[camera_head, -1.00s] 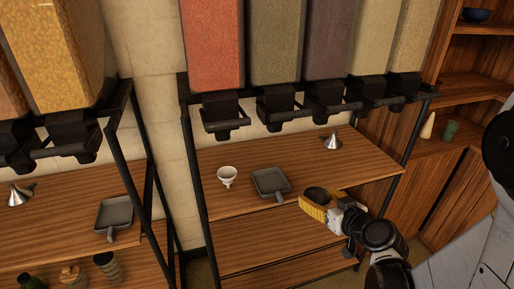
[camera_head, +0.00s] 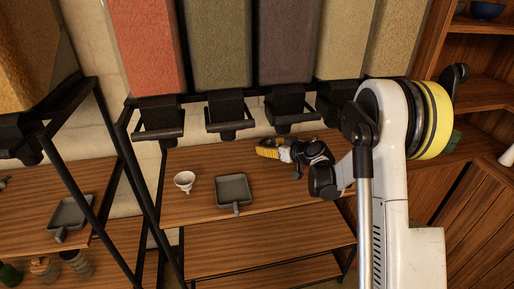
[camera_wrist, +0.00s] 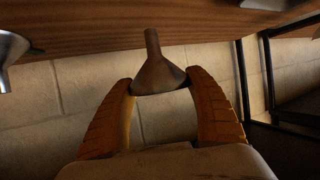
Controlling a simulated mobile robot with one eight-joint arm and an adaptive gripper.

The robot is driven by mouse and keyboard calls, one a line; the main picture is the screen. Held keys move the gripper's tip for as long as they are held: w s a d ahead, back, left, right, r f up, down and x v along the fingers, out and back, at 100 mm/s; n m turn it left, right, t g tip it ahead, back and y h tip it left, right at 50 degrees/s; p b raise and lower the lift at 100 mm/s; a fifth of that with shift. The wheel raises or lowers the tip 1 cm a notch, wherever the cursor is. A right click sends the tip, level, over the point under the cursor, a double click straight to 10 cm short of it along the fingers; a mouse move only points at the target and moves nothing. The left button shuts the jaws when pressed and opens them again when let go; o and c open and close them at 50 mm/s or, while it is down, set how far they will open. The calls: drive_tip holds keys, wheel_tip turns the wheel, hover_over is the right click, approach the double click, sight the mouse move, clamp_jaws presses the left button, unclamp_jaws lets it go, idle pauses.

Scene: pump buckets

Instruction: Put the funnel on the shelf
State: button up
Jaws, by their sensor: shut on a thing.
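A brownish metal funnel (camera_wrist: 158,72) is held between the two yellow fingers of my gripper (camera_wrist: 160,82) in the wrist view, its narrow spout pointing to the top of the picture. In the head view my gripper (camera_head: 268,150) is over the back of the wooden shelf (camera_head: 285,192), under the dispensers. The held funnel cannot be made out there. From these views I cannot tell whether it touches the shelf board, whose surface crosses the top of the wrist view (camera_wrist: 90,25).
A white funnel (camera_head: 184,179) and a grey scoop (camera_head: 234,189) stand left of my gripper on the shelf. A silver funnel (camera_wrist: 10,48) shows at the wrist view's left edge. Dispensers (camera_head: 291,108) hang close above. Bare board lies right of the scoop.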

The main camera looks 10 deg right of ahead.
drive_tip(key=shift+r+b+x, duration=0.1)
drive_tip(key=shift+b+x, duration=0.9)
drive_tip(key=shift+x, duration=1.65)
drive_tip(key=shift+r+b+x, duration=0.15)
drive_tip(key=shift+b+x, duration=0.8)
drive_tip(key=shift+x, duration=1.7)
drive_tip(key=shift+w+d+f, duration=0.1)
drive_tip(key=shift+w, duration=0.05)
drive_tip(key=shift+f, duration=0.15)
drive_tip(key=o, duration=1.2)
drive_tip(key=shift+r, duration=0.35)
drive_tip(key=p+v, duration=0.3)
drive_tip(key=v, duration=0.9)
